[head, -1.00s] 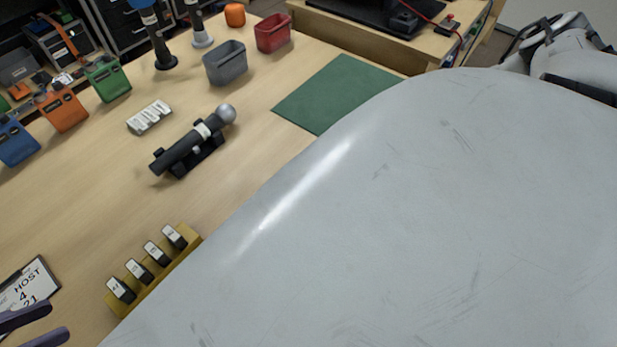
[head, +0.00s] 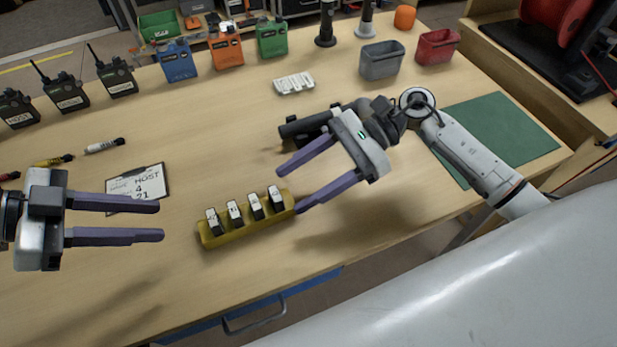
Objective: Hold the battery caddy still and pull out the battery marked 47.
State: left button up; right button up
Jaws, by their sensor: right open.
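The yellow battery caddy (head: 245,234) lies on the table in the middle of the head view. Several black batteries with white labels stand in a row in it, from the leftmost battery (head: 214,221) to the rightmost battery (head: 275,199). Their numbers are too small to read, so I cannot tell which is 47. My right gripper (head: 289,190) is open and empty, its lower fingertip close to the caddy's right end; I cannot tell if they touch. My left gripper (head: 160,221) is open and empty, to the left of the caddy and apart from it.
A clipboard (head: 137,187) lies behind my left gripper. A black microphone-like object (head: 296,127) lies behind my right gripper. Table in front of the caddy is clear.

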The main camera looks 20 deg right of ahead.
aim_at(272, 202)
jog(key=x, duration=0.9)
jog(key=shift+s+a, duration=0.15)
jog(key=shift+a, duration=0.05)
